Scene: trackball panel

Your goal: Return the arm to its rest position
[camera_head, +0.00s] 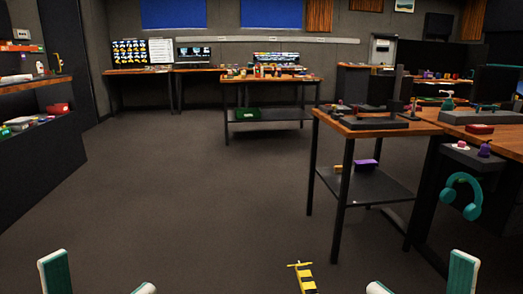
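My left gripper (98,270) is at the bottom left edge of the head view. Its two white and teal fingers are spread wide with nothing between them. My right gripper (420,270) is at the bottom right edge, also spread open and empty. Both are in front of the open floor, apart from any table. The arms behind the fingers are cut off by the picture's lower edge. I cannot pick out a trackball panel for certain.
A wooden-topped table (345,125) with a lower shelf stands at the right, beside a cluttered bench (510,142) with hanging teal headphones (461,196). Shelves (35,160) stand left. A yellow-black striped object (304,279) shows bottom centre. The middle floor (200,200) is clear.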

